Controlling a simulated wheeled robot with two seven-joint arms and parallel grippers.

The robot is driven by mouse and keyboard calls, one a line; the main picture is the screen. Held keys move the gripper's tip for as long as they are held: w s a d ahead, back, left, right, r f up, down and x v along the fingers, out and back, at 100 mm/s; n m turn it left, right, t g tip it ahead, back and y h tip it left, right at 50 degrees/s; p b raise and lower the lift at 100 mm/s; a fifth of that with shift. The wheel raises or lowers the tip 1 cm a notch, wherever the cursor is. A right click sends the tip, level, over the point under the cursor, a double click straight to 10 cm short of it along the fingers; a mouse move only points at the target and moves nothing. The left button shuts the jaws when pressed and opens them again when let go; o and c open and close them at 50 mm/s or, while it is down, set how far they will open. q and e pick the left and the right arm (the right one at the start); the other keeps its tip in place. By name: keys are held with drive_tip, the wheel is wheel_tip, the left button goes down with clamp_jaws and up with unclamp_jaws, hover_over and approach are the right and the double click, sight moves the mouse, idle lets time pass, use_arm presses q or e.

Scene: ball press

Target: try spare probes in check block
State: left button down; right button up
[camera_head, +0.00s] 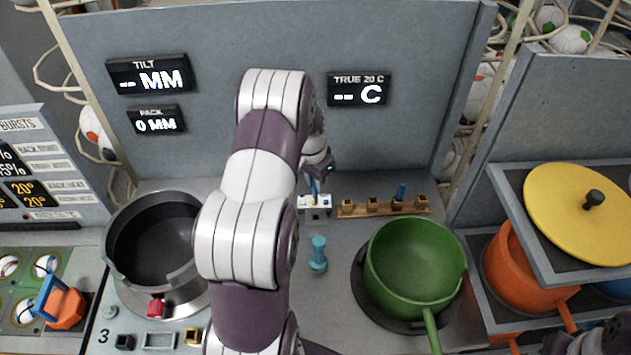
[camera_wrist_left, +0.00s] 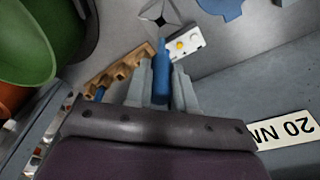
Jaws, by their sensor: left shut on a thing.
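My left gripper (camera_head: 315,176) is shut on a blue probe (camera_wrist_left: 161,75), with a finger on each side of it in the wrist view. The probe points down at the small white check block (camera_head: 313,202). The block also shows beside the probe tip in the wrist view (camera_wrist_left: 186,45), with a yellow spot on it. I cannot tell whether the tip is in the block. A wooden rack (camera_head: 384,208) stands to the right of the block.
The TRUE 20 C display (camera_head: 359,90) reads "-- C". A green pan (camera_head: 415,265) stands front right. A teal peg-like piece (camera_head: 318,255) stands in front of the block. A dark round pot (camera_head: 155,245) is at left. A grey wall (camera_head: 420,130) closes the back.

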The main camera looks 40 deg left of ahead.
sight(316, 192)
use_arm(q)
drive_tip(key=shift+s+d+f, duration=0.15)
drive_tip(key=shift+f, duration=0.1)
drive_tip(key=shift+s+d+r, duration=0.3)
drive_tip(key=shift+r, duration=0.05)
drive_tip(key=shift+w+a+f, duration=0.2)
drive_tip(key=shift+a+f, duration=0.1)
drive_tip(key=shift+f, duration=0.15)
wheel_tip(316, 192, down, 3)
drive_tip(key=b, duration=0.3)
drive_tip(key=shift+s, duration=0.1)
drive_tip(key=shift+f, duration=0.25)
use_arm(e)
drive_tip(key=f, duration=0.3)
drive_tip(key=shift+s+d+f, duration=0.2)
drive_tip(key=shift+s+f, duration=0.05)
drive_tip(key=shift+f, duration=0.1)
drive_tip(key=shift+s+d, duration=0.1)
